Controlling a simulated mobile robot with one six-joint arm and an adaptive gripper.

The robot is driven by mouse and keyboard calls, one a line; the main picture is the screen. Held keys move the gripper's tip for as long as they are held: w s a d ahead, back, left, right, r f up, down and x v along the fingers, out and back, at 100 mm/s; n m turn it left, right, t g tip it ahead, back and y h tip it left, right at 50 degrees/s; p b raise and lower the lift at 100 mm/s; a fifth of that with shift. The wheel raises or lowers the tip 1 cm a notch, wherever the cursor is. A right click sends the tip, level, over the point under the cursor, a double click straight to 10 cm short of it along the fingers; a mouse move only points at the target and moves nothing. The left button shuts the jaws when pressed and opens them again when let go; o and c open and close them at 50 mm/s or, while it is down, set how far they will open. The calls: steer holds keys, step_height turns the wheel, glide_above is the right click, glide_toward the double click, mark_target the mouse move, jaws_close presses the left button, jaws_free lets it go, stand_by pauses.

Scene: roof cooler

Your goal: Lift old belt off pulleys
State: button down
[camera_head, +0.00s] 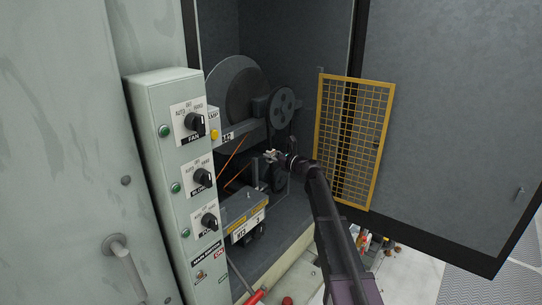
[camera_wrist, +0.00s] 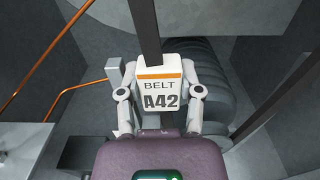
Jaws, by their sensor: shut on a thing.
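The old belt (camera_wrist: 144,30) is a dark strap running up from a white and orange tag reading BELT A42 (camera_wrist: 160,90). My gripper (camera_wrist: 159,92) has its fingers on both sides of the tag and is shut on the belt there. In the head view my gripper (camera_head: 273,156) reaches into the open cabinet, between the spoked upper pulley (camera_head: 284,106) and the dark lower pulley (camera_head: 277,177). A second dark strand (camera_wrist: 272,96) slants at the right of the wrist view. Whether the belt sits in the pulley grooves is too small to tell.
A yellow mesh guard (camera_head: 354,140) stands right of my arm, by the open door (camera_head: 450,100). A switch panel (camera_head: 178,170) stands at the left. A grey ribbed motor (camera_wrist: 200,72) lies behind the tag, and copper pipes (camera_wrist: 48,52) run at left.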

steer(key=shift+d+r+p, duration=0.1)
steer(key=shift+r+p, duration=0.65)
steer(key=shift+s+d, duration=0.3)
steer(key=shift+d, duration=0.05)
stand_by(1.3)
steer(key=shift+s+d, duration=0.2)
steer(key=shift+d, duration=0.05)
steer(key=shift+s+d, duration=0.65)
steer(key=shift+d, duration=0.2)
steer(key=shift+s+d, duration=0.25)
steer(key=shift+d, duration=0.05)
